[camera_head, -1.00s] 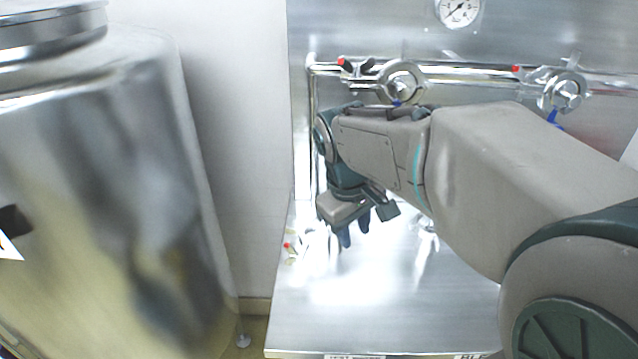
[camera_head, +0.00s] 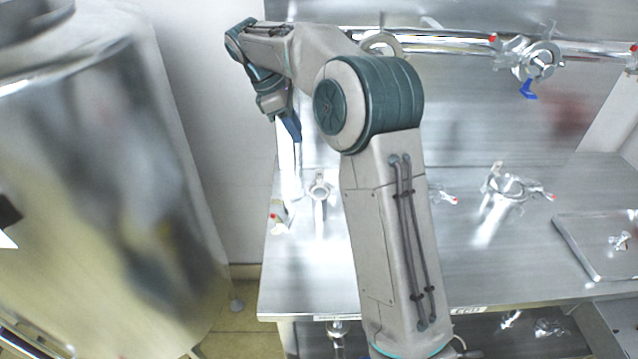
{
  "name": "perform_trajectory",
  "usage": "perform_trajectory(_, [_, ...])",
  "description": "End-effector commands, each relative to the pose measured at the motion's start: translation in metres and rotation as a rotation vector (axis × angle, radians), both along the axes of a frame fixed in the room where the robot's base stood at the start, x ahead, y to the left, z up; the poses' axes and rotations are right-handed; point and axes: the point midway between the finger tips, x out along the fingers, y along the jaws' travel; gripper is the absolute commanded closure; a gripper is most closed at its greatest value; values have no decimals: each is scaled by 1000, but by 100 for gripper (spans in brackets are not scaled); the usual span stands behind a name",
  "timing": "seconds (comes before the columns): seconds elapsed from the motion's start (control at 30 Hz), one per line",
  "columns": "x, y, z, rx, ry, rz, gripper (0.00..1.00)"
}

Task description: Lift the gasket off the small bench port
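My gripper (camera_head: 290,128) hangs at the upper left, above and behind the bench's left end. Its dark fingers point down and overlap, so its opening cannot be judged. A small round port (camera_head: 320,188) stands on the steel bench (camera_head: 330,285), below and slightly right of the gripper and apart from it. A pale ring shows at its top, but I cannot tell whether it is the gasket. A larger port-like fitting (camera_head: 506,187) stands farther right on the bench.
Small red-tipped clamps lie at the bench's left edge (camera_head: 278,217) and near its middle (camera_head: 443,197). A pipe with a blue-handled valve (camera_head: 535,65) runs along the back panel. A flat tray (camera_head: 590,262) lies at right. A large steel tank (camera_head: 100,190) stands left.

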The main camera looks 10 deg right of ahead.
Motion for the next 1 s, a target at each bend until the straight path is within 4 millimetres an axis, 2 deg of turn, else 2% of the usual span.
perform_trajectory(0.4, [-4, -26, -65, -2, 7, 4, 69])
perform_trajectory(0.67, [-4, -34, -83, -1, 4, 3, 69])
perform_trajectory(1.0, [-3, -50, -125, -1, 5, 3, 69])
